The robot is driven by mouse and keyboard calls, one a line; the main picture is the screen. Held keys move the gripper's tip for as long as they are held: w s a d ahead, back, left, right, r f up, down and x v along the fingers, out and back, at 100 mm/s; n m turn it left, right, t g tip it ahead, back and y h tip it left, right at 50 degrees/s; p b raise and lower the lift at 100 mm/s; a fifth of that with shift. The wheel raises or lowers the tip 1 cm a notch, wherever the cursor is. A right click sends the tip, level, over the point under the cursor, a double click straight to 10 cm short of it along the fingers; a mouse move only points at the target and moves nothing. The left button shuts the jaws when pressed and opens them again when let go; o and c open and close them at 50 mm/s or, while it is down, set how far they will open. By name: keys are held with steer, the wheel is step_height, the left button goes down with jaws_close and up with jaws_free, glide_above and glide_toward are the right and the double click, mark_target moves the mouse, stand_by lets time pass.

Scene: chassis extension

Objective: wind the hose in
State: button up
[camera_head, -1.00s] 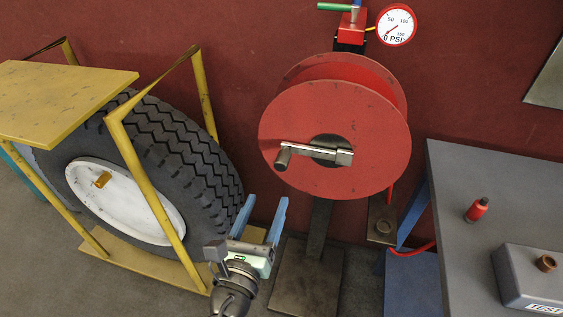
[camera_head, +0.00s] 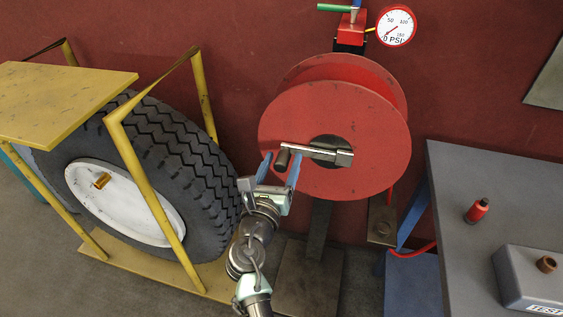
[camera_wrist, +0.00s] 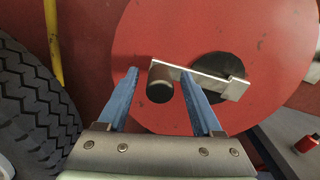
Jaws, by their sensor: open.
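The red hose reel (camera_head: 345,115) stands on a dark post against the wall. Its crank (camera_head: 330,155) reaches left from the dark hub, with a dark cylindrical handle (camera_head: 282,160) at its left end. My gripper (camera_head: 281,160) is open, with its blue fingers on either side of the handle. In the wrist view the handle (camera_wrist: 160,85) lies between the two fingertips (camera_wrist: 160,73), and the right finger overlaps the crank arm. I cannot tell whether a finger touches it. A short stretch of red hose (camera_head: 425,247) shows low, right of the reel.
A big tyre (camera_head: 165,140) in a yellow frame (camera_head: 145,165) stands left of my arm. A grey table (camera_head: 440,200) at right holds a red bottle (camera_head: 477,211) and a grey box (camera_head: 532,278). A gauge (camera_head: 396,26) is above the reel.

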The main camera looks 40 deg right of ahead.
steer(key=shift+c, duration=0.2)
jaws_close()
stand_by(1.1)
